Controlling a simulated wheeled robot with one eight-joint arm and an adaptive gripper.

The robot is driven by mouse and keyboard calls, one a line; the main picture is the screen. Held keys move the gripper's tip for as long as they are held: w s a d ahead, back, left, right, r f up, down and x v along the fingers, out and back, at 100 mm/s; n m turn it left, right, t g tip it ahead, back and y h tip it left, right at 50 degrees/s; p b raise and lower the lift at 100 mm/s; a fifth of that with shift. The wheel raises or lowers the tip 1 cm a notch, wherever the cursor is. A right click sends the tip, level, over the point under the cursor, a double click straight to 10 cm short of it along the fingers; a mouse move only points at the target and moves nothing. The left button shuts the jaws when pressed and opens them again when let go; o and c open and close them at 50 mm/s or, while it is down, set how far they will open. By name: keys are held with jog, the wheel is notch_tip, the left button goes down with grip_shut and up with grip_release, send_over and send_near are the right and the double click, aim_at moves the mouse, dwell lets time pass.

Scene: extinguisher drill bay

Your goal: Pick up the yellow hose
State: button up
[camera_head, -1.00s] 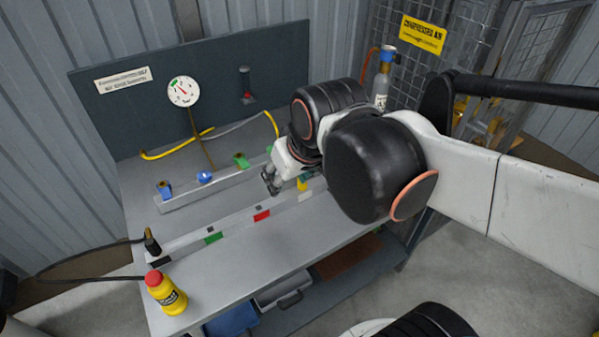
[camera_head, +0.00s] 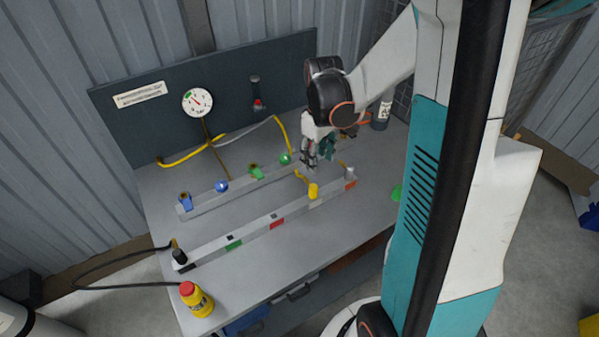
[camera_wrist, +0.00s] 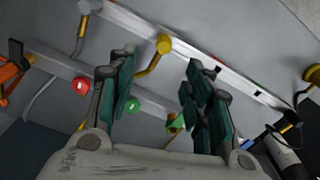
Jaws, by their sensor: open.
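A short bent yellow hose (camera_head: 301,177) with a yellow cylindrical end (camera_head: 313,191) stands at the front rail, right of the red patch. In the wrist view the yellow hose (camera_wrist: 148,70) and its round yellow end (camera_wrist: 163,45) show between and beyond my fingertips. My gripper (camera_head: 316,161) is open and empty, above the bench just behind the yellow hose. Its fingers (camera_wrist: 158,72) are spread to either side of the hose in the wrist view. Whether they touch it cannot be told. A longer yellow line (camera_head: 184,162) lies by the back panel.
The front rail (camera_head: 255,232) has coloured patches and a grey fitting (camera_head: 349,172) near its right end. The rear rail (camera_head: 208,202) carries blue and green fittings. A yellow bottle (camera_head: 197,300) stands at the front left corner. A gauge (camera_head: 197,103) hangs on the back panel.

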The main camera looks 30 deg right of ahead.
aim_at(313, 186)
notch_tip(313, 186, down, 9)
jog(key=b, duration=0.2)
jog(key=shift+r+b, duration=0.1)
jog(key=shift+b, duration=0.2)
jog(key=f, duration=0.1)
jog(key=f+b, duration=0.1)
jog(key=f, duration=0.1)
jog(key=f+b, duration=0.1)
jog(key=f, duration=0.1)
jog(key=shift+w+a+f, duration=0.1)
jog(key=shift+w+a, duration=0.05)
jog(key=shift+a, duration=0.25)
grip_shut()
